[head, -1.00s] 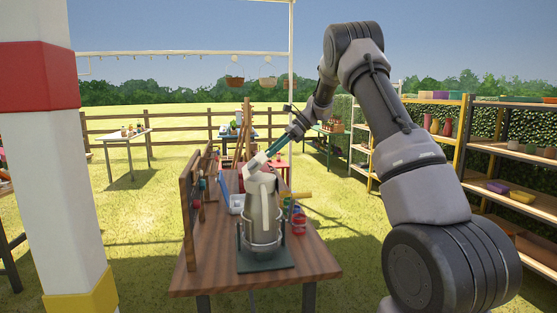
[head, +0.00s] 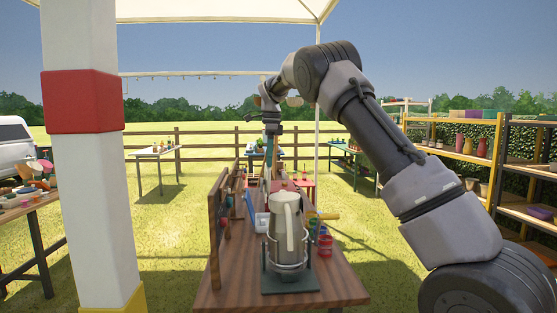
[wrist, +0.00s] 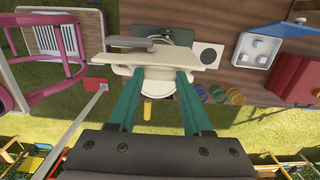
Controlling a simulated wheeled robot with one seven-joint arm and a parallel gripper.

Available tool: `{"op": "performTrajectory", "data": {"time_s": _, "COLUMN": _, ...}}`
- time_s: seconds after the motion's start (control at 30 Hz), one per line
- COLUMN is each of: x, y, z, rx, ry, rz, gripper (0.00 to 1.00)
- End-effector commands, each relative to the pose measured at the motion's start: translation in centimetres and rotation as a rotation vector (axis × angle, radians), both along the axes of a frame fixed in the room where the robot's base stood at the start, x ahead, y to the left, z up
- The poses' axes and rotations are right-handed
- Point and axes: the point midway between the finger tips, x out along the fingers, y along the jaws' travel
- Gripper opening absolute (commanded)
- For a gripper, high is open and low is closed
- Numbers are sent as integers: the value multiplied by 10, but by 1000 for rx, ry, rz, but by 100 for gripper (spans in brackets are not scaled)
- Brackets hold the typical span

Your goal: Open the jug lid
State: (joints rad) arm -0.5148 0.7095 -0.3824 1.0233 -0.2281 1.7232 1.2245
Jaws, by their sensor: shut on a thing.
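The jug (head: 285,228) is a tall cream-grey vessel, upright in a dark stand near the table's near end, its long handle facing me in the head view. It also shows from above in the wrist view (wrist: 150,58). My gripper (wrist: 153,72) points down at the jug top, with teal fingers well apart and pale jug parts between them. A whitish round piece that looks like the jug lid (wrist: 155,86) is between the fingers, and they are shut on it. In the head view my gripper is above and behind the jug top. How far the lid is tilted is unclear.
The wooden table (head: 332,285) has an upright board (head: 216,235) on its left and small paint jars (head: 325,244) right of the jug. A white tray (head: 262,222) lies behind. A striped post (head: 82,150) stands left.

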Motion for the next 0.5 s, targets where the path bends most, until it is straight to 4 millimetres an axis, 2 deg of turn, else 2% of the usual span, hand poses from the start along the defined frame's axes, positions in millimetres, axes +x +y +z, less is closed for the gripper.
{"op": "performTrajectory", "data": {"time_s": 0.03, "x": -1, "y": 5, "z": -6, "rx": -1, "ry": 11, "rz": 1, "gripper": 0}}
{"op": "performTrajectory", "data": {"time_s": 0.5, "x": -2, "y": 13, "z": -9, "rx": 3, "ry": 17, "rz": 2, "gripper": 0}}
